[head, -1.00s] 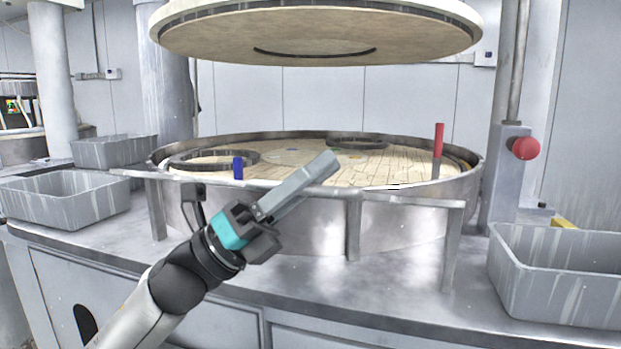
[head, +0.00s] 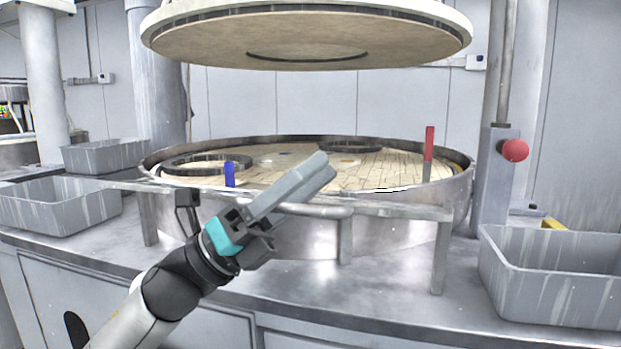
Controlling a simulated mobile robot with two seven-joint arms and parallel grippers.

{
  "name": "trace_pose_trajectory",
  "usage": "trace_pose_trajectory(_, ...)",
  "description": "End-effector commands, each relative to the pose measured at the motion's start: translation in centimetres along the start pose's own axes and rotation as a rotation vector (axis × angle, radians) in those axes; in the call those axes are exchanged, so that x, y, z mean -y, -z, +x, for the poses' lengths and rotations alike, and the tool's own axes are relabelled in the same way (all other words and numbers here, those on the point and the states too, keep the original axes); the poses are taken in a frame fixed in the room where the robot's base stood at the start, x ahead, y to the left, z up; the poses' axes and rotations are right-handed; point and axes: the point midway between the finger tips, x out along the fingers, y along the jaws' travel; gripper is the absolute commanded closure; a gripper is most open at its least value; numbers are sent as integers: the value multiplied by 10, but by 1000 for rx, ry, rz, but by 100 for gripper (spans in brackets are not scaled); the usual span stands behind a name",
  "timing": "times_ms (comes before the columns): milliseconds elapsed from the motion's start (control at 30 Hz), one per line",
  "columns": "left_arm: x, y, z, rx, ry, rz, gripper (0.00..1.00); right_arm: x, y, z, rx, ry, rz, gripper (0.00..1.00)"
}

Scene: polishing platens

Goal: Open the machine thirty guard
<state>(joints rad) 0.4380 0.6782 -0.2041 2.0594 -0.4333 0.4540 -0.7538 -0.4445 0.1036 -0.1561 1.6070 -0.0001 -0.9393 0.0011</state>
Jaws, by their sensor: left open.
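The guard is probably the grey metal rail (head: 400,210) that runs on posts across the front of the round polishing platen (head: 330,175). My left gripper (head: 318,170) comes in from the lower left. Its two grey fingers are open and point up and right. They overlap the rail's left-middle part in the head view and hide some of it. I cannot tell whether they touch the rail. My right gripper is not in view.
A large upper disc (head: 310,40) hangs above the platen. A blue peg (head: 229,174) and a red peg (head: 428,155) stand at the platen. Grey bins stand left (head: 60,207) and right (head: 555,285). A red knob (head: 514,150) is on the right column.

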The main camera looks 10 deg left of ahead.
Motion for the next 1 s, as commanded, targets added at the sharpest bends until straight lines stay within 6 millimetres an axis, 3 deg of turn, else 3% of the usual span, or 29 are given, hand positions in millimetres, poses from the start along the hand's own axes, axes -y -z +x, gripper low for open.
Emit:
trace_pose_trajectory(167,-1,-2,-4,5,-4,1,53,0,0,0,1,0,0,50)
trace_pose_trajectory(333,-2,-2,-20,5,-6,0,53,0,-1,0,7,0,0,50)
trace_pose_trajectory(1000,0,0,-132,2,-3,-1,53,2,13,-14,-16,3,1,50)
